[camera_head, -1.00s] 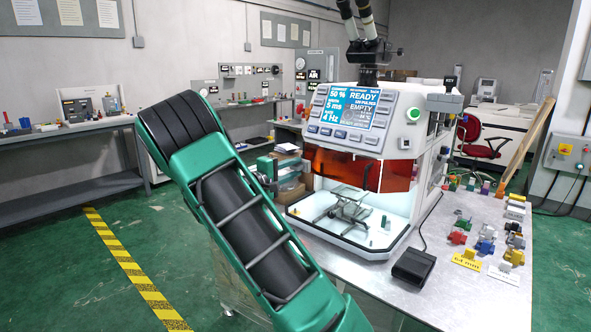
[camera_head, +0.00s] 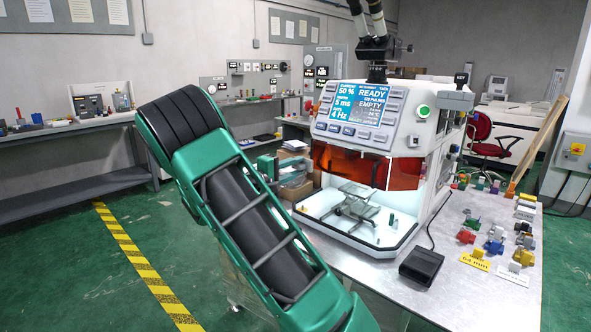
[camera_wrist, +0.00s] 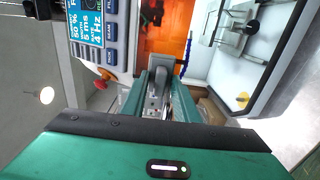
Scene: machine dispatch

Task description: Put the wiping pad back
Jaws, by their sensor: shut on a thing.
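My gripper (camera_wrist: 160,98) points toward the front of the machine in the wrist view. Its green fingers are shut on a small grey thing (camera_wrist: 155,88), mostly hidden between them; I cannot tell for sure that it is the wiping pad. In the head view my green arm hides most of the gripper, left of the machine's open chamber. No other wiping pad is recognisable.
The metal table (camera_head: 400,305) carries a black foot pedal (camera_head: 421,266) and several coloured clamps (camera_head: 495,240) beside a yellow label (camera_head: 475,262) at the right. A microscope (camera_head: 378,45) rises above the machine. Yellow-black floor tape (camera_head: 135,265) and open floor are at the left.

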